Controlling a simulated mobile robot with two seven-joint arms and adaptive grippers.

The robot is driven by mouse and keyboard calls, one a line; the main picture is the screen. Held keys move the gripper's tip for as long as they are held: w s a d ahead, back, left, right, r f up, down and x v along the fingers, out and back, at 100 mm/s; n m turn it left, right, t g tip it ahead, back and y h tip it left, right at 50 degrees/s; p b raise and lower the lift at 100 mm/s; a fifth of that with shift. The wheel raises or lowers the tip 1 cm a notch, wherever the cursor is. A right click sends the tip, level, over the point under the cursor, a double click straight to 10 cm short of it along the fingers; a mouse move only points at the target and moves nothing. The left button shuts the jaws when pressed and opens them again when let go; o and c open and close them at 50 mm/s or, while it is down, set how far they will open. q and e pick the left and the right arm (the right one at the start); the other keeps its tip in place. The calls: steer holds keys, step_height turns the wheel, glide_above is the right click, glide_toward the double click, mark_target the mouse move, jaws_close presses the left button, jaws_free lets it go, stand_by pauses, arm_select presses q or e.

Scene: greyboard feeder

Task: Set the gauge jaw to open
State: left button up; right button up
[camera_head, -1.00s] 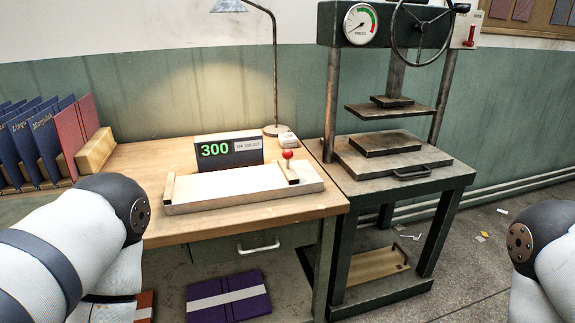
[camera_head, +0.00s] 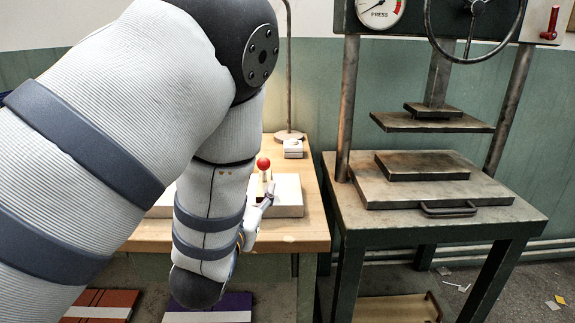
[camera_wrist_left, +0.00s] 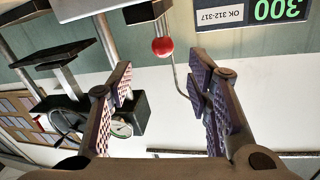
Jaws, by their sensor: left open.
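The gauge is a pale flat slab (camera_head: 289,193) on the wooden bench, partly hidden behind my left arm. Its lever has a red ball knob (camera_head: 263,163), standing upright at the slab's right part. My left gripper (camera_head: 264,204) is just in front of the knob. In the left wrist view, my left gripper (camera_wrist_left: 160,78) has its two ridged fingers spread wide and empty. The red knob (camera_wrist_left: 162,46) shows between and beyond the fingertips, apart from both. The green-digit display (camera_wrist_left: 276,10) reads 300, with an "OK 312-317" label. My right gripper is out of view.
A press with a handwheel (camera_head: 474,22) stands on a metal table (camera_head: 350,205) to the right of the bench. A lamp stand (camera_head: 289,135) and a small white box (camera_head: 293,149) are behind the knob. Purple (camera_head: 235,304) and red-brown (camera_head: 100,302) covers lie below.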

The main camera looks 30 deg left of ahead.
mark_target(262, 166)
arm_select(q)
steer(key=x, duration=1)
steer(key=shift+s+a, duration=0.1)
steer(key=shift+a, duration=0.1)
steer(key=shift+r, duration=0.1)
jaws_close()
